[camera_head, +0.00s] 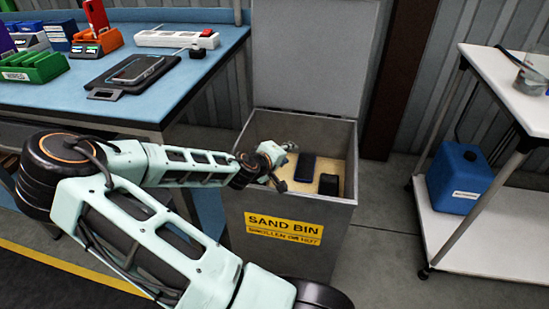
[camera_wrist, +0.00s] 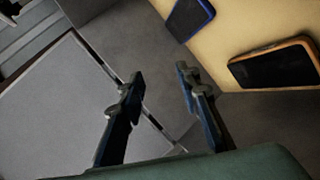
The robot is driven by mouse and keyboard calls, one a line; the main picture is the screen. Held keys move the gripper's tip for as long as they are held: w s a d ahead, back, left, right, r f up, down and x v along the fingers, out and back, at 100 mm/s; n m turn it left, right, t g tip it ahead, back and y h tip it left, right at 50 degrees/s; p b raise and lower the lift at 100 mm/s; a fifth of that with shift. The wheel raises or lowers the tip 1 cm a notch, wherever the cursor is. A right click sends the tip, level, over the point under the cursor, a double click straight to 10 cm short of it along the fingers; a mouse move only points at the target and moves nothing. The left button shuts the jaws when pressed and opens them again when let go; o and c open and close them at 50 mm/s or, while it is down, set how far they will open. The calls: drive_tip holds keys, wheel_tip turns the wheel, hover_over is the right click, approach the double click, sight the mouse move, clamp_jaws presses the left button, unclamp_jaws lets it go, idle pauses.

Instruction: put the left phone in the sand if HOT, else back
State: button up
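A grey sand bin (camera_head: 285,237) stands open, its yellow label reading "SAND BIN". Pale sand (camera_head: 300,152) lies inside. A dark blue-edged phone (camera_head: 306,167) lies on the sand and shows at the top of the wrist view (camera_wrist: 188,18). A second dark phone (camera_head: 328,185) lies to its right; an orange-edged phone (camera_wrist: 275,65) shows in the wrist view. My gripper (camera_head: 283,168) is at the bin's left side, left of both phones. In the wrist view its fingers (camera_wrist: 158,76) are apart with nothing between them. Another phone (camera_head: 135,70) lies on a dark pad on the blue bench.
The blue bench (camera_head: 60,92) holds a green rack (camera_head: 33,67), an orange stand (camera_head: 97,42) and a white power strip (camera_head: 177,37). The bin's raised lid (camera_head: 315,55) stands behind it. A white cart (camera_head: 510,85) with a blue container (camera_head: 458,178) is at right.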

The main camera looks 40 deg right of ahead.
drive_tip(key=a+f+v, duration=0.1)
drive_tip(key=v, duration=0.9)
wheel_tip(320, 180, up, 12)
drive_tip(key=p, duration=1.1)
drive_tip(key=shift+s+a, duration=0.2)
drive_tip(key=shift+s, duration=0.05)
drive_tip(key=shift+f, duration=0.15)
